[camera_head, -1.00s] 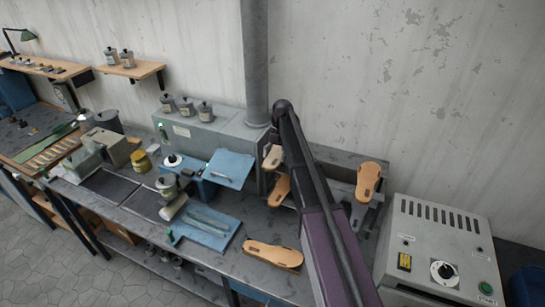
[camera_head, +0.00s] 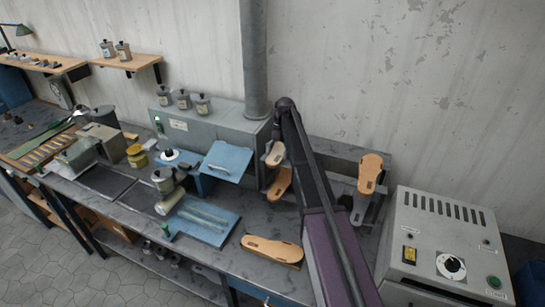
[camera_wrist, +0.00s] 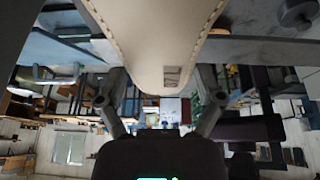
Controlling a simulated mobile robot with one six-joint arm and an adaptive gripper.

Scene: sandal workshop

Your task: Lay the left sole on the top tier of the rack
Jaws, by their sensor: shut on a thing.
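In the wrist view my gripper (camera_wrist: 160,85) has its fingers on either side of a pale beige sole (camera_wrist: 155,30), which fills the top middle with a small square mark near its end. In the head view a pale sole (camera_head: 275,153) just left of my arm appears to be this one, held above the bench; my fingers are hidden there. The grey rack (camera_head: 345,152) stands against the wall, partly behind my arm. Another tan sole (camera_head: 279,183) is below the pale one.
A tan sole (camera_head: 272,249) lies on the bench front. A blue mat (camera_head: 204,220) and a blue panel (camera_head: 226,161) are to the left. A grey machine (camera_head: 440,240) with a dial stands right of the rack. A vertical pipe (camera_head: 255,60) rises behind.

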